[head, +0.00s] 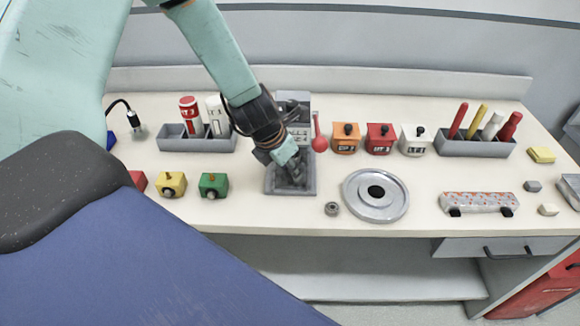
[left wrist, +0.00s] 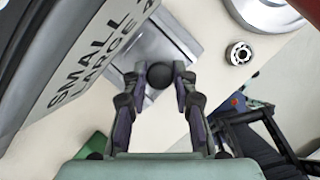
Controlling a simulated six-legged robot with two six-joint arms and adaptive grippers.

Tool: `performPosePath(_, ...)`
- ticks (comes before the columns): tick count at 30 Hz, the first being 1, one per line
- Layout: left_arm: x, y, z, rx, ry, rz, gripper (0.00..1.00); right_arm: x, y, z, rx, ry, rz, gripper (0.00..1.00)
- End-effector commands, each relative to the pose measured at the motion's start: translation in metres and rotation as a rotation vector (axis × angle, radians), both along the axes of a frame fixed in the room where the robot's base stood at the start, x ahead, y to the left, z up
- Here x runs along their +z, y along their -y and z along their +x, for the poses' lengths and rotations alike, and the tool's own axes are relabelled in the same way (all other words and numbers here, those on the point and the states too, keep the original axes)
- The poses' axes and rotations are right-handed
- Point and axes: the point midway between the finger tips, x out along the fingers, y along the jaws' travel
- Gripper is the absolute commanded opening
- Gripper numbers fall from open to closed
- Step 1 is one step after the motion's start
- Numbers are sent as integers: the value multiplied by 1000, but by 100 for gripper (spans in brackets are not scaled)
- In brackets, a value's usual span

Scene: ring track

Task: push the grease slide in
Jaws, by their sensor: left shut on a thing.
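The grease station (head: 293,103) is a grey upright unit with a label on its front and a red-knobbed lever (head: 320,143) at its right side. The grease slide (head: 276,187) appears to be the grey metal part low at its front. In the left wrist view its shiny plate (left wrist: 160,38) lies under the fingers. My left gripper (head: 293,176) reaches down over this part. Its fingers close around a round black knob (left wrist: 159,75). The gripper hides part of the slide in the head view, so how far it sits in is unclear. My right gripper is not identifiable.
A round metal disc (head: 376,195) and a small bearing (head: 332,209) lie right of the station. Orange, red and white boxes (head: 379,139) stand behind. A bottle tray (head: 171,143) and yellow and green blocks (head: 213,185) are at left. A pen tray (head: 475,148) is at right.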

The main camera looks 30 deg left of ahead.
Motion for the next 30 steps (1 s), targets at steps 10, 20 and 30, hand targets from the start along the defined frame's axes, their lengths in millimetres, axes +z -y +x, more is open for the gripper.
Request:
performPosePath(10, 2, -2, 3, 3, 10, 6, 43, 0, 0, 0, 0, 0, 0, 40)
performPosePath(20, 1, -1, 3, 2, 7, 3, 50, 0, 0, 0, 0, 0, 0, 40)
performPosePath(30, 0, 5, -8, 0, 4, 2, 50, -4, 0, 0, 0, 0, 0, 40)
